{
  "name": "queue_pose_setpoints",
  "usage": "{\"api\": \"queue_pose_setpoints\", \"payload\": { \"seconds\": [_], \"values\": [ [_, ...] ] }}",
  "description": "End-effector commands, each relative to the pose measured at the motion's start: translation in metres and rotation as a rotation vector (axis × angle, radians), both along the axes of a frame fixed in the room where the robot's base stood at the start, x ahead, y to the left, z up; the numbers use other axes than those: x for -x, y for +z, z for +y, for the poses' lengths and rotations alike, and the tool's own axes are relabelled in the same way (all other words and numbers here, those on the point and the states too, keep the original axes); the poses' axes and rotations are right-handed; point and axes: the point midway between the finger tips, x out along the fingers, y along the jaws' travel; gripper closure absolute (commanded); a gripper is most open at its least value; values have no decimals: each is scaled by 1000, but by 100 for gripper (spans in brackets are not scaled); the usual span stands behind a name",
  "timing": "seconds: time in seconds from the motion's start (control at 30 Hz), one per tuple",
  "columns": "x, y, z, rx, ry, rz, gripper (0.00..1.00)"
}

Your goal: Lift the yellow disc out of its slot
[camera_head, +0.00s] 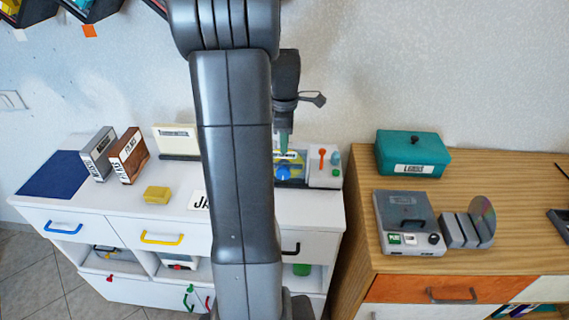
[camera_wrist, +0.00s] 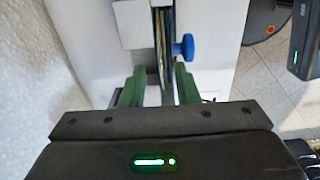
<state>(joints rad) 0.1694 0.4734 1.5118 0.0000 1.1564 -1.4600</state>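A disc with yellow on its face (camera_head: 298,158) stands upright in a white device (camera_head: 325,178) on the white cabinet, partly hidden behind my arm. In the wrist view a thin upright edge with a yellowish line (camera_wrist: 168,25) runs between the white blocks; I cannot tell for sure that it is the yellow disc. My gripper (camera_head: 284,150) points down right at the disc. Its green fingers (camera_wrist: 160,88) are apart, one on each side of the edge, with a visible gap at the left. Contact at the right finger is unclear.
A blue knob (camera_wrist: 184,47) sticks out close beside the right finger. The white cabinet top also holds a yellow block (camera_head: 157,194), two upright boxes and a sign. A wooden cabinet at right bears a teal box (camera_head: 412,153), a grey device (camera_head: 407,222) and a disc rack (camera_head: 462,230).

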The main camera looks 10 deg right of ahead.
Motion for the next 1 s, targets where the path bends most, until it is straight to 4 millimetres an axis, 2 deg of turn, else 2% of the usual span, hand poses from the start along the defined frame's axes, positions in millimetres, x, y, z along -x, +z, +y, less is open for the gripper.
{"api": "queue_pose_setpoints", "payload": {
  "seconds": [0.1, 0.2, 0.47, 0.5, 0.63, 1.0],
  "values": [
    [2, -19, 1, 0, 0, 4, 72],
    [2, -29, 1, -1, 0, 3, 72],
    [1, -33, 1, 0, 0, -1, 72],
    [1, -33, 1, 0, 0, -1, 74],
    [1, -33, 1, 0, 0, 0, 99],
    [1, -32, 0, 0, 0, -1, 100]
  ]
}}
